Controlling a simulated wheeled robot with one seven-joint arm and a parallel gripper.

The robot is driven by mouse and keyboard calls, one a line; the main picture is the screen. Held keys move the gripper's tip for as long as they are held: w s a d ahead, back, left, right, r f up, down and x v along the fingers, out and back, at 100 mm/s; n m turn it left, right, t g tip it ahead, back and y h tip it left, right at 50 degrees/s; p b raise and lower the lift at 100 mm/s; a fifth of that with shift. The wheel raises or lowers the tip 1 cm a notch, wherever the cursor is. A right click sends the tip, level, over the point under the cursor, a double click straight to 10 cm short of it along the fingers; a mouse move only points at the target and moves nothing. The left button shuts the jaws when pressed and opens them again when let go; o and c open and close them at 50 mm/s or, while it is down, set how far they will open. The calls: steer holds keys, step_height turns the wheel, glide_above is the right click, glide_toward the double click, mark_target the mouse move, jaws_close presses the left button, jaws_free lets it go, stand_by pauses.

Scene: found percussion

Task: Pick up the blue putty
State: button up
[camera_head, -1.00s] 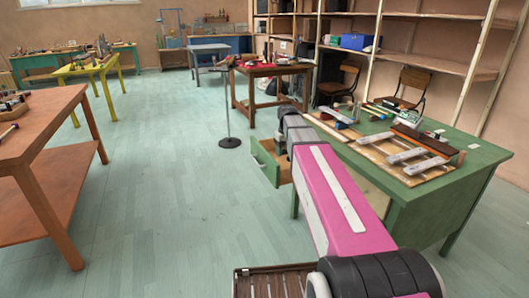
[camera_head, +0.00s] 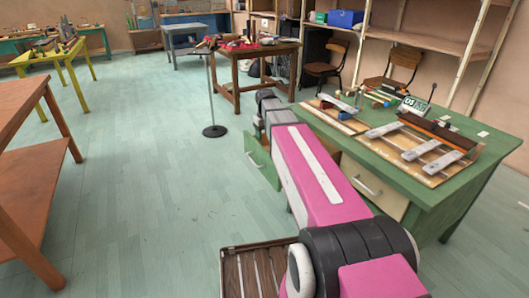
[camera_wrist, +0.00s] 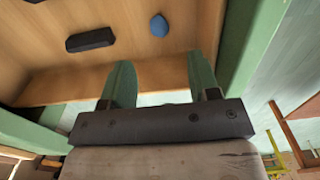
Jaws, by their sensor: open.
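The blue putty (camera_wrist: 159,25) is a small rounded blue lump in the wrist view. It lies on the wooden floor of an open drawer (camera_wrist: 60,90), near the top middle of the picture. My gripper (camera_wrist: 160,62) has its two green fingers apart, with nothing between them. The fingers are over the drawer's near wooden wall in the picture, and the putty lies beyond their tips. In the head view, the drawer's green front (camera_head: 262,166) shows beside my arm, which hides the drawer's inside and the fingers.
A black block (camera_wrist: 90,40) lies in the drawer left of the putty. The green desk (camera_head: 400,175) carries metal bars on a board (camera_head: 435,172) and small items. A thin stand (camera_head: 214,131) is on the floor behind the drawer. Open floor lies to the left.

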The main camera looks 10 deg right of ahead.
steer(key=shift+f, duration=3.95)
steer(key=c, duration=1)
